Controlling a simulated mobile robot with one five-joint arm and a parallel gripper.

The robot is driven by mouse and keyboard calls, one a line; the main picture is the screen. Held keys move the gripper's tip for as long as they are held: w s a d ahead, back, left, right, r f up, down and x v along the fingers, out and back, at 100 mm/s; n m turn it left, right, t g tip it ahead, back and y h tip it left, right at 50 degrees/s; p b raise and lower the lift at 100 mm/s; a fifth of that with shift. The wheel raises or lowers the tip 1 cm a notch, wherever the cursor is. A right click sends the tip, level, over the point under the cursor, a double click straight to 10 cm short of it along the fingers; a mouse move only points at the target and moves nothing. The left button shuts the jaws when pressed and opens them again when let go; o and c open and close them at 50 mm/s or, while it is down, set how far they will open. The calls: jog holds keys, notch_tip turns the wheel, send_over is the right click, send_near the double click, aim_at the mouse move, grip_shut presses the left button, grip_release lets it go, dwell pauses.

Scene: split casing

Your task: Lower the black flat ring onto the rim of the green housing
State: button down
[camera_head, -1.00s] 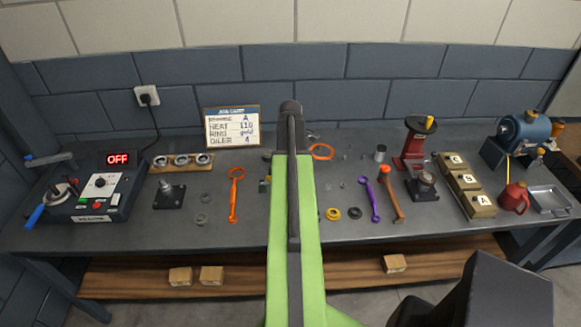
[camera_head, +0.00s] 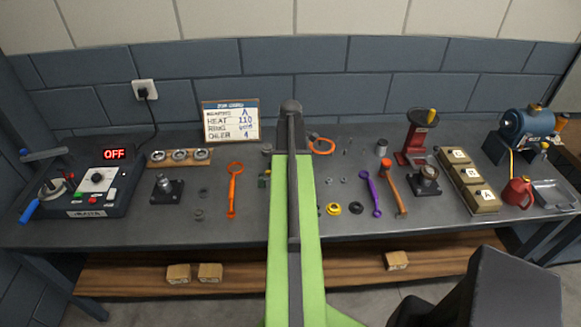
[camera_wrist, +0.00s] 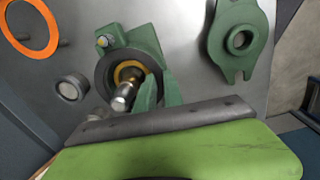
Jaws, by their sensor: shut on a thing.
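In the wrist view, the green housing (camera_wrist: 146,39) stands on the grey bench with a bright shaft (camera_wrist: 122,97) and a gold ring inside. A black flat ring (camera_wrist: 105,80) shows around them; whether it touches the rim or is above it I cannot tell. My gripper (camera_wrist: 160,124), a dark bar with a lime body, lies along the lower picture, close to the ring's near edge. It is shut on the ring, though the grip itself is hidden. In the head view my arm covers the gripper and most of the housing.
A second green part (camera_wrist: 241,40) with a round hole lies right of the housing. A small grey cylinder (camera_wrist: 71,89) and an orange ring-ended tool (camera_wrist: 35,30) are at left. The head view shows a red press (camera_head: 415,140) and a boxed heater (camera_head: 97,190).

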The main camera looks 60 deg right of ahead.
jog(key=shift+f, duration=0.15)
dwell(0.3)
jog(key=c, duration=1.4)
grip_release()
jog(key=shift+o, duration=0.2)
notch_tip(320, 180, up, 11)
jog(key=p, duration=1)
jog(key=shift+f, duration=0.15)
jog(key=shift+p, duration=0.3)
notch_tip(320, 180, up, 12)
jog(key=p, duration=1.2)
jog(key=shift+a, duration=0.1)
